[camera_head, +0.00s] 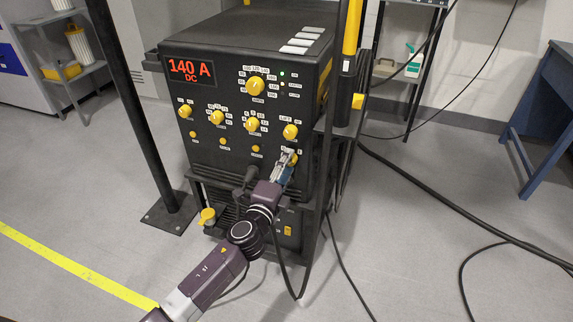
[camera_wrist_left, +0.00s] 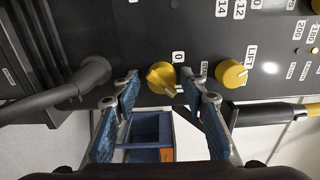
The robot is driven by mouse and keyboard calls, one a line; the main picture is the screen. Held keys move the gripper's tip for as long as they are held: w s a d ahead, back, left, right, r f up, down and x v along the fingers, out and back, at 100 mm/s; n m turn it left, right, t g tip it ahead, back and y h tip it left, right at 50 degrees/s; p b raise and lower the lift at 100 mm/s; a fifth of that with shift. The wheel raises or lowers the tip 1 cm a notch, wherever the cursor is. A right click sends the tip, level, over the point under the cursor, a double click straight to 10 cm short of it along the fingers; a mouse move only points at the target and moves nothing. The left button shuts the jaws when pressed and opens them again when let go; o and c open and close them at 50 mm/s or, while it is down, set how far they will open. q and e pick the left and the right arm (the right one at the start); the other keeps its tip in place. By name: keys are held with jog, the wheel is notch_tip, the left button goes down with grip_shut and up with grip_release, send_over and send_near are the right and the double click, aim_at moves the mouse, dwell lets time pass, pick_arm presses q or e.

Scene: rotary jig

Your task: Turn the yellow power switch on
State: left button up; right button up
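The yellow switch knob (camera_wrist_left: 161,77) sits low on the dark front panel of the welding machine (camera_head: 240,176), beside a "0" mark. In the head view it shows only partly (camera_head: 294,160), behind my gripper. My left gripper (camera_head: 288,158) is at the panel's lower right. In the wrist view its blue-padded fingers (camera_wrist_left: 160,86) are apart, with the knob between and just beyond the tips. I cannot tell whether they touch it. The knob's ridge slants. My right gripper is not in view.
Another yellow knob (camera_wrist_left: 231,73), marked LIFT, is close to one finger. A black cable plug (camera_wrist_left: 92,77) is on the other side. More yellow knobs (camera_head: 217,118) fill the panel. A dark post (camera_head: 135,110) stands to the left. Cables (camera_head: 450,200) lie on the floor at right.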

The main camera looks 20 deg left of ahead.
pick_arm(q)
jog(key=shift+s, duration=0.1)
jog(key=s, duration=1.1)
jog(key=shift+s+a, duration=0.25)
jog(key=shift+s, duration=0.15)
